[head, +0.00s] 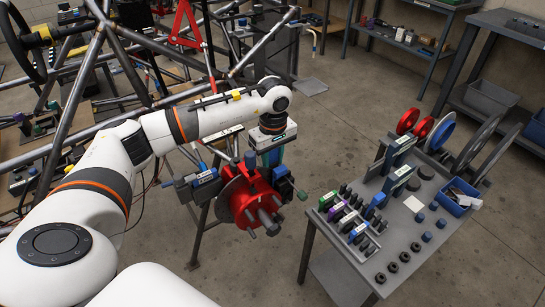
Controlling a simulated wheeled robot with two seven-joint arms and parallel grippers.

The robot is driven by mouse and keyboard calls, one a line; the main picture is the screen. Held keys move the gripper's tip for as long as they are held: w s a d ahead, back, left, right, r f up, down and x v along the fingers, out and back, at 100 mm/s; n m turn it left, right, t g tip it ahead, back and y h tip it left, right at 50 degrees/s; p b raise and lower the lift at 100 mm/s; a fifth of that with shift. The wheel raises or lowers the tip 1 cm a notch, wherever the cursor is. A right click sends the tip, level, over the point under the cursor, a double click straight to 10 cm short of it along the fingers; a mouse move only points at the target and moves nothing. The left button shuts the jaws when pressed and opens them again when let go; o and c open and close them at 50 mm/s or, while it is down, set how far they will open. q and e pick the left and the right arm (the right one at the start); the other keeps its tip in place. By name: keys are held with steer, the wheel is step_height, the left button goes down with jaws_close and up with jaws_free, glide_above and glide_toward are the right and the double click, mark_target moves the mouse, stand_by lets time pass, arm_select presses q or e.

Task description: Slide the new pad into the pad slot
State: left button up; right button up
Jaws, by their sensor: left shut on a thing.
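My left gripper (272,150) points down just above the red hub and caliper assembly (254,196). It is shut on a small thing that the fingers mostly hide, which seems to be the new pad. A grey disc (232,196) sits behind the red part, and studs stick out of its front. Blue and green parts (284,184) stand at its right side, just under my gripper. The pad slot is too small and too covered to make out, and I cannot tell whether the pad touches it. My right gripper is out of view.
A grey cart (331,257) at the right holds several labelled parts, discs and a blue bin (457,197). The tube chassis (88,82) fills the left and back. Open concrete floor (345,125) lies between assembly, cart and back shelves (420,45).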

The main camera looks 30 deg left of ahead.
arm_select(q)
steer(key=shift+f, duration=0.45)
steer(key=shift+r, duration=0.1)
steer(key=shift+r+p, duration=0.5)
steer(key=shift+r, duration=0.55)
steer(key=shift+b, duration=0.3)
stand_by(0.4)
steer(key=shift+f, duration=0.2)
steer(key=shift+f+b, duration=0.3)
steer(key=shift+b, duration=0.15)
